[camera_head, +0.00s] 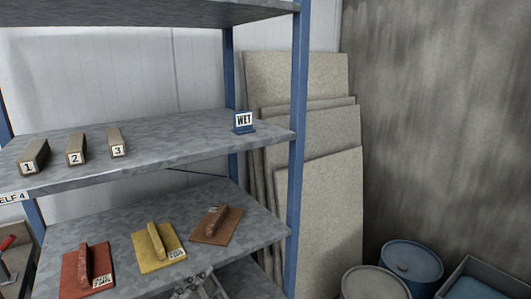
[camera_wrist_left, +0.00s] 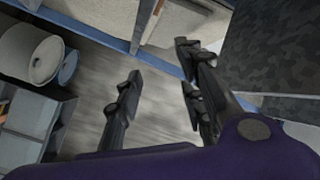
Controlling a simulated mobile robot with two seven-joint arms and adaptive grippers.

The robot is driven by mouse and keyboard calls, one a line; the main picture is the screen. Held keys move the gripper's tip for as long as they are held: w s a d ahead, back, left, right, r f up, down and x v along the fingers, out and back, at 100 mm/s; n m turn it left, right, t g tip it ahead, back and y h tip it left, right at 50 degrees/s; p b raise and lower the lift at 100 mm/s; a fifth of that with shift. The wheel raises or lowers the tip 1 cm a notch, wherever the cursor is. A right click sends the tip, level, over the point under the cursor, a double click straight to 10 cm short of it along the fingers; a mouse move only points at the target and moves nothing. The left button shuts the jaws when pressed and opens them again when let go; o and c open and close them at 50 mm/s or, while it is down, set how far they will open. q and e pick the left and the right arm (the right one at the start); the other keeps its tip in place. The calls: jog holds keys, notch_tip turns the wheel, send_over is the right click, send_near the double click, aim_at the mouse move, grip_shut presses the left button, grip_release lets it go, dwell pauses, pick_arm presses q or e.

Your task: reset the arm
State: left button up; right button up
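My left gripper (camera_head: 197,286) shows at the bottom of the head view, in front of the lower shelf board and below the trowels. Only its dark fingers show there. In the left wrist view my left gripper (camera_wrist_left: 158,68) has its two fingers spread apart, with nothing between them but the view of the floor. My right gripper is in neither view.
The upper shelf board (camera_head: 185,140) bears several numbered wooden blocks and a WET sign (camera_head: 243,122). The lower board bears red (camera_head: 88,270), yellow (camera_head: 158,247) and brown (camera_head: 216,223) trowels. Panels (camera_head: 320,215) lean behind a blue post (camera_head: 297,150); drums (camera_head: 411,264) stand right.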

pick_arm(q)
jog(key=s+a+f+n+g+y, duration=0.25)
jog(key=s+f+n, duration=0.2)
jog(key=f, duration=0.45)
jog(key=s+a+f+n+g+y, duration=0.1)
jog(key=s+a+f+n+y, duration=0.2)
jog(key=s+f, duration=0.4)
jog(key=s+f+n+g, duration=0.2)
jog(key=s+f, duration=0.4)
jog(key=s, duration=0.3)
jog(key=s+d+f+n+g, duration=0.1)
jog(key=s+f+n+g, duration=0.1)
jog(key=s+f+n, duration=0.2)
jog(key=s+f+y, duration=0.1)
jog(key=s+f, duration=0.2)
jog(key=s, duration=0.2)
jog(key=shift+f+n, duration=0.15)
jog(key=shift+n, duration=0.2)
